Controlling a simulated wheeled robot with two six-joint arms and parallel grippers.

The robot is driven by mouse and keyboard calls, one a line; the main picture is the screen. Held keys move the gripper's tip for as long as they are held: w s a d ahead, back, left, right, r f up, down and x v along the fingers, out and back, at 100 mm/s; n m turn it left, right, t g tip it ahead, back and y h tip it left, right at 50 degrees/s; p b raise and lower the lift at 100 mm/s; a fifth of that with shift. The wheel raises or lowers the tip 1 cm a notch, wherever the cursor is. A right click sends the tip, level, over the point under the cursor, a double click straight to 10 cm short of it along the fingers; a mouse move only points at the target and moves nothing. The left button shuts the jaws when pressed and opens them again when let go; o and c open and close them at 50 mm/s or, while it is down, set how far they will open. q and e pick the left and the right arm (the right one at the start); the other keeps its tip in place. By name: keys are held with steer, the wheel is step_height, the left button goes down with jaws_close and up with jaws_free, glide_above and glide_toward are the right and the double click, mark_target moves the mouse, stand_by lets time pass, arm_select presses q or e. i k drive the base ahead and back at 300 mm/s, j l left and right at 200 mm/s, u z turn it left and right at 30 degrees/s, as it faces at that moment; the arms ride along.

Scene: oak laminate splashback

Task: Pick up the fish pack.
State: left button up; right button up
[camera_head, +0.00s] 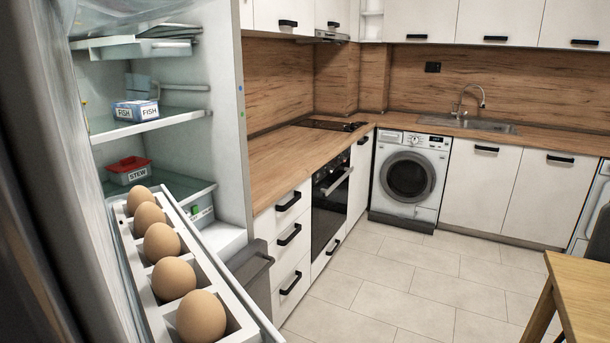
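The fish pack (135,111) is a small blue and white box marked FISH on two faces. It sits on a glass shelf (158,122) inside the open fridge at the left. A clear container stands just behind it. Neither of my grippers shows in the head view, so nothing is seen touching the pack.
The open fridge door's rack holds several brown eggs (173,278) in front of the lower shelves. A red-lidded STEW tub (128,170) sits on the shelf below the pack. A wooden table (583,290) stands at the lower right. The tiled floor (400,285) is clear between.

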mark_target(131, 111)
steer(key=k+u, duration=0.15)
steer(key=u, duration=1)
steer(key=l+u, duration=0.45)
steer(key=l, duration=0.9)
steer(key=i+l+u, duration=0.15)
steer(key=l, duration=0.25)
steer(key=i+l+u, duration=0.15)
steer(key=l, duration=0.25)
steer(key=l+u, duration=0.15)
steer(key=l, duration=0.25)
steer(key=i+l+u, duration=0.1)
steer(key=l, duration=0.35)
